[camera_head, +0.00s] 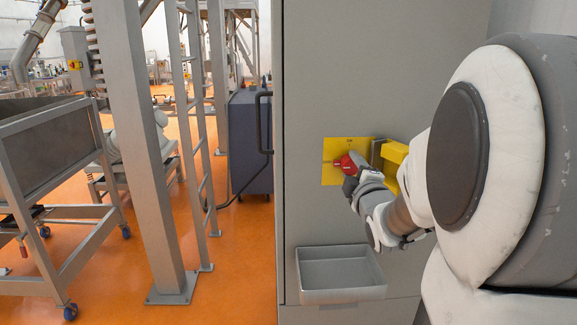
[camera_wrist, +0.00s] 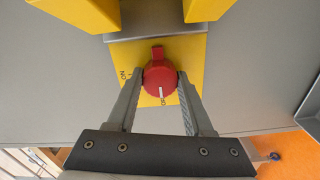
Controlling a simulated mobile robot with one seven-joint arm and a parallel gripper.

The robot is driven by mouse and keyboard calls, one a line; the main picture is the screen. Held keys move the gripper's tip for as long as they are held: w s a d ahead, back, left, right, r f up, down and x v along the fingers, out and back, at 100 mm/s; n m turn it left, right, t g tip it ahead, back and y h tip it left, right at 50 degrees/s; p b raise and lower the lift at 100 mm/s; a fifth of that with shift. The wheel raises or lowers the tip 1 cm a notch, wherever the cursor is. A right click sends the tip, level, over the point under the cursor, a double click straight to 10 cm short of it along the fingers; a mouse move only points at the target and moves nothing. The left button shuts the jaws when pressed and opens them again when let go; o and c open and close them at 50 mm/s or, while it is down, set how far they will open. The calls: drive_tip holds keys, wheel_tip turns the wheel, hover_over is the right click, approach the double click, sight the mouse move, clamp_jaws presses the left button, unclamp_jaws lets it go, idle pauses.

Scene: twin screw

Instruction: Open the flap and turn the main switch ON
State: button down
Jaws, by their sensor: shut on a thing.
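The red main switch knob (camera_wrist: 160,80) sits on a yellow plate (camera_wrist: 190,50) on the grey cabinet front. The plate also shows in the head view (camera_head: 332,177). My gripper (camera_wrist: 160,76) has one finger on each side of the knob and is shut on it. The knob's white line points to the partly hidden label beside its lower edge, not to the "ON" mark at its left. The yellow flap (camera_head: 393,153) stands open to the right of the plate in the head view. It also shows at the top of the wrist view (camera_wrist: 87,12).
A grey open tray (camera_head: 340,293) is fixed to the cabinet (camera_head: 330,70) below the switch. A steel post (camera_head: 150,150), a ladder frame and a wheeled hopper (camera_head: 40,150) stand to the left. Orange floor (camera_head: 240,240) lies between them and the cabinet.

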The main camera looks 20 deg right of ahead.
drive_tip(key=shift+f+m+b, duration=0.1)
drive_tip(key=shift+m+b, duration=0.2)
drive_tip(key=shift+b, duration=0.1)
drive_tip(key=shift+f+m+b, duration=0.1)
drive_tip(key=shift+m+b, duration=0.7)
drive_tip(key=shift+b, duration=0.3)
drive_tip(key=shift+m+b, duration=0.85)
drive_tip(key=shift+m, duration=0.05)
drive_tip(key=m+b, duration=0.2)
drive_tip(key=m, duration=0.2)
drive_tip(key=shift+b, duration=0.4)
drive_tip(key=m+b, duration=0.1)
drive_tip(key=m, duration=0.4)
drive_tip(key=m+b, duration=0.1)
drive_tip(key=m, duration=0.3)
drive_tip(key=shift+m, duration=0.4)
